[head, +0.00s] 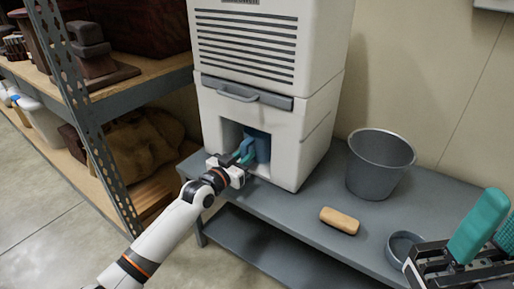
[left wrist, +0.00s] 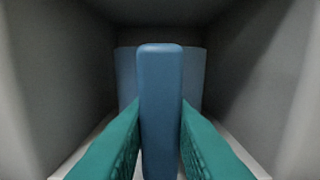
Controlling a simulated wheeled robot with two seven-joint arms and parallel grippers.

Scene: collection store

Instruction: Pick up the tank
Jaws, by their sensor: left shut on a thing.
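The tank (head: 263,147) is blue and sits inside the square recess at the bottom of the white machine (head: 319,133). In the left wrist view its upright blue handle (left wrist: 160,90) stands between the teal fingers, with the wider tank body (left wrist: 127,72) behind it. My left gripper (head: 243,158) reaches into the recess and is shut on the handle; it also shows in the left wrist view (left wrist: 160,125). The tank's lower part is hidden by the gripper. My right gripper (head: 484,236) shows at the lower right edge, its teal fingers apart, with nothing seen between them.
The machine stands on a grey bench (head: 290,215). On the bench are a grey bucket (head: 378,165), a tan block (head: 339,221) and a round grey dish (head: 402,247). A metal shelf (head: 140,91) with stored objects stands at the left. The recess walls are close around the tank.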

